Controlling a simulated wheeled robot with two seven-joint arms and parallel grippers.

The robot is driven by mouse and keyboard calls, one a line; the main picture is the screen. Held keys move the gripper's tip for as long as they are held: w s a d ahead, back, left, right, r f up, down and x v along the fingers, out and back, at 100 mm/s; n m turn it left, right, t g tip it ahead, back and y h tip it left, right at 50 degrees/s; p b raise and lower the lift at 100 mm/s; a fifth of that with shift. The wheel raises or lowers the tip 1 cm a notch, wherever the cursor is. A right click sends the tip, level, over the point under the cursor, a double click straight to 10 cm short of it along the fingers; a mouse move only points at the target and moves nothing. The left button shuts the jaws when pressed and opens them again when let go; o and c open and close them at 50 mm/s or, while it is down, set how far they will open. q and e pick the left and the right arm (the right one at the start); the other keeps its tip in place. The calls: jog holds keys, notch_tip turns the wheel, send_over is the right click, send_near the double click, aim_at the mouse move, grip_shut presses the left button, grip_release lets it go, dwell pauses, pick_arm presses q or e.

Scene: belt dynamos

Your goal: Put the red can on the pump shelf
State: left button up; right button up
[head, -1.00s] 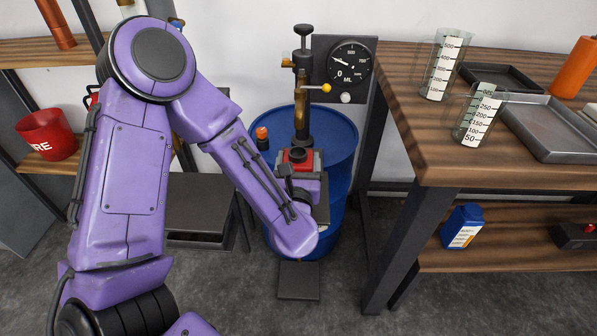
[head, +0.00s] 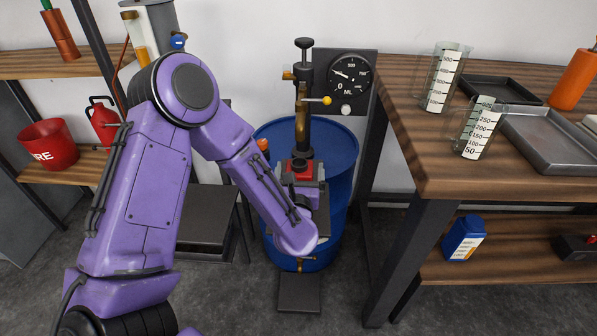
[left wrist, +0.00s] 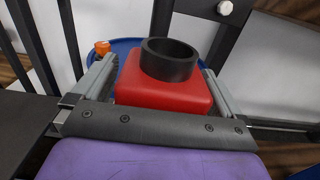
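The red can (head: 301,169) is at the pump, just in front of its brass column and above the blue barrel. In the left wrist view the red can (left wrist: 165,98) has a black ring-shaped neck on top and sits between my left gripper's (left wrist: 160,75) two grey fingers, which lie close along both its sides. In the head view my left gripper (head: 303,172) is partly hidden by its own wrist. The pump shelf seems to be the dark plate (head: 323,222) behind my wrist, mostly hidden; I cannot tell whether the can touches it. My right gripper is out of view.
The blue barrel (head: 345,150) stands behind, with a gauge panel (head: 350,75) on the wall. A wooden table (head: 430,170) on the right holds beakers and trays. A red fire bucket (head: 48,143) stands on the left shelf. A low dark plate (head: 299,292) lies in front.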

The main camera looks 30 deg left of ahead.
pick_arm(q)
jog(key=shift+r+p, duration=0.35)
jog(key=v, duration=1.2)
jog(key=shift+f, duration=0.2)
dwell(0.4)
